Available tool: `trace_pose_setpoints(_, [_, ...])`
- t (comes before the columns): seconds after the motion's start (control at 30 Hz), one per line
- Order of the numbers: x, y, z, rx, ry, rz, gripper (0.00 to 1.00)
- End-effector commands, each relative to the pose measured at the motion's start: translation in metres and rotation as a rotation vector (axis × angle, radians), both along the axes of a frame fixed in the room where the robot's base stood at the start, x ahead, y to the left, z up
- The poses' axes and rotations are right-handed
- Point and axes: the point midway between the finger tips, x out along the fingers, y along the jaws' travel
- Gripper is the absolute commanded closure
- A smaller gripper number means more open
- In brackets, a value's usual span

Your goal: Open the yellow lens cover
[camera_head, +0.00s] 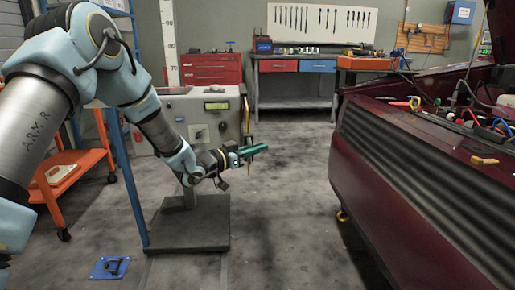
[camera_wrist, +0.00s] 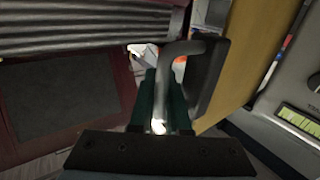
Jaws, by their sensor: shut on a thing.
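The yellow lens cover is a flat tan-yellow panel (camera_wrist: 246,62) in the wrist view, with a grey handle (camera_wrist: 184,48) on a dark mount. In the head view it shows nearly edge-on as a narrow yellow strip (camera_head: 247,117) beside the grey machine (camera_head: 200,110). It appears to stand out at an angle from the machine's front; its hinge is hidden. My gripper (camera_head: 254,150) has green fingers, which also show in the wrist view (camera_wrist: 163,100). They are shut on the handle, beside the panel's edge.
A dark red car (camera_head: 420,170) with its engine bay exposed stands at the right. An orange cart (camera_head: 70,180) is at the left behind my arm. A workbench (camera_head: 296,68) and red tool chest (camera_head: 211,69) stand at the back. The floor between machine and car is clear.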

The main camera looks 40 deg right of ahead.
Motion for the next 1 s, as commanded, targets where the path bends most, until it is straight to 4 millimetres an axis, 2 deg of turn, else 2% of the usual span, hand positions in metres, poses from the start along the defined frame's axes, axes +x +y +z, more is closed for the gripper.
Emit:
trace_pose_setpoints(0.07, [0.001, 0.000, -0.001, 0.001, 0.001, 0.001, 1.00])
trace_pose_setpoints(0.1, [0.001, 0.000, -0.001, 0.001, 0.001, 0.001, 0.82])
trace_pose_setpoints(0.33, [0.000, 0.000, 0.000, 0.000, 0.000, 0.001, 0.56])
trace_pose_setpoints(0.67, [0.001, 0.004, 0.000, 0.000, 0.000, 0.001, 0.55])
trace_pose_setpoints(0.77, [0.003, 0.016, 0.000, 0.001, 0.000, 0.002, 0.55])
trace_pose_setpoints(1.0, [0.008, 0.063, 0.000, 0.002, 0.001, 0.004, 0.55])
